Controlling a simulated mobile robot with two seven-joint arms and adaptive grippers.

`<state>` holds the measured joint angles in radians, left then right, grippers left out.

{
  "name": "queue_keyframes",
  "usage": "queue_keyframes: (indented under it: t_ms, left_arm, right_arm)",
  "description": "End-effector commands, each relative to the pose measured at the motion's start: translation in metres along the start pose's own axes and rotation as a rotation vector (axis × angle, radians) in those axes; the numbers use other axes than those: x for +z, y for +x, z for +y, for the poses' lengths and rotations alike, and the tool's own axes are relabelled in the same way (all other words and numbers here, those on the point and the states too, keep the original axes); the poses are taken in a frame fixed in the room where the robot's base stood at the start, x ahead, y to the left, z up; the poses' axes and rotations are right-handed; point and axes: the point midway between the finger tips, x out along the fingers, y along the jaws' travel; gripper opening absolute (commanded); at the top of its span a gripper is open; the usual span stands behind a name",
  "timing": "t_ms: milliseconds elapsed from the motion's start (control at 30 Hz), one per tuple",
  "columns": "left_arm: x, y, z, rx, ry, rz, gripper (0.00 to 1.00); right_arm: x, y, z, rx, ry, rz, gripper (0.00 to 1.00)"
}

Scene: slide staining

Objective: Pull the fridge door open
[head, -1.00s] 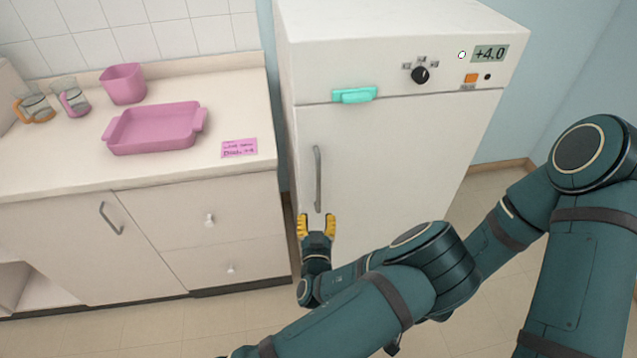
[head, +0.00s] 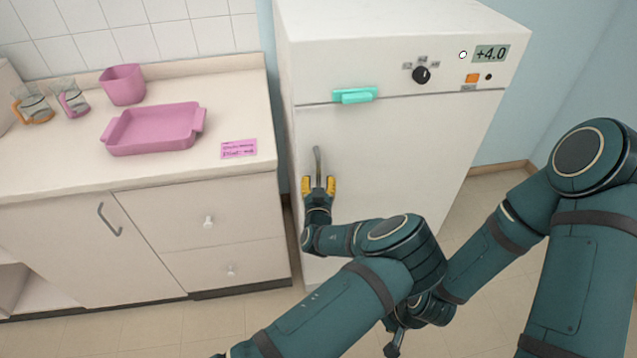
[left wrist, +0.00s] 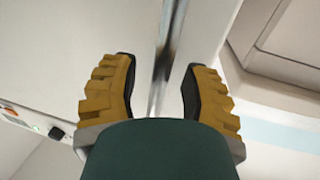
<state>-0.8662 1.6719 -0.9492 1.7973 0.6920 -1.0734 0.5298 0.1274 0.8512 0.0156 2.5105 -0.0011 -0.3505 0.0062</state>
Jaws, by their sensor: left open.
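The white fridge (head: 400,150) stands at the centre of the head view with its door shut. Its grey vertical bar handle (head: 317,158) is near the door's left edge. My left gripper (head: 319,184) is open at the handle's lower part, one yellow finger on each side of the bar. In the left wrist view the handle (left wrist: 165,50) runs between the two open fingers (left wrist: 161,92), with a gap visible on both sides. The handle's lower end is hidden by the gripper. My right arm is folded at the right; its gripper is not clearly visible.
A counter (head: 60,160) with drawers stands left of the fridge. It holds a pink tray (head: 155,130), a pink tub (head: 123,85), jugs and a pink note (head: 239,149). Floor shows in front.

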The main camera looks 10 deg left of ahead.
Motion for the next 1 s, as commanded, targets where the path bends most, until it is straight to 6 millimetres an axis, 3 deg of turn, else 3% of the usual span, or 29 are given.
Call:
queue_keyframes:
  t_ms: [333,467,500,767,1000]
  left_arm:
    - [0.000,0.003,0.000,0.000,0.000,0.000,0.48]
    - [0.000,0.003,0.000,0.000,0.000,0.000,0.03]
    - [0.000,0.003,0.000,0.000,0.000,0.000,0.00]
    - [0.000,0.001,0.001,-0.003,0.000,0.000,0.00]
    - [0.000,-0.015,0.005,-0.032,-0.002,0.000,0.00]
  right_arm:
    - [0.000,0.000,0.000,0.000,0.000,-0.001,0.47]
    - [0.000,0.000,0.000,0.000,0.000,-0.001,0.47]
    - [0.000,0.000,0.000,0.000,0.000,-0.001,0.47]
    - [0.000,0.001,0.000,0.000,0.000,-0.001,0.47]
    - [0.002,0.005,0.002,0.000,-0.001,-0.004,0.47]
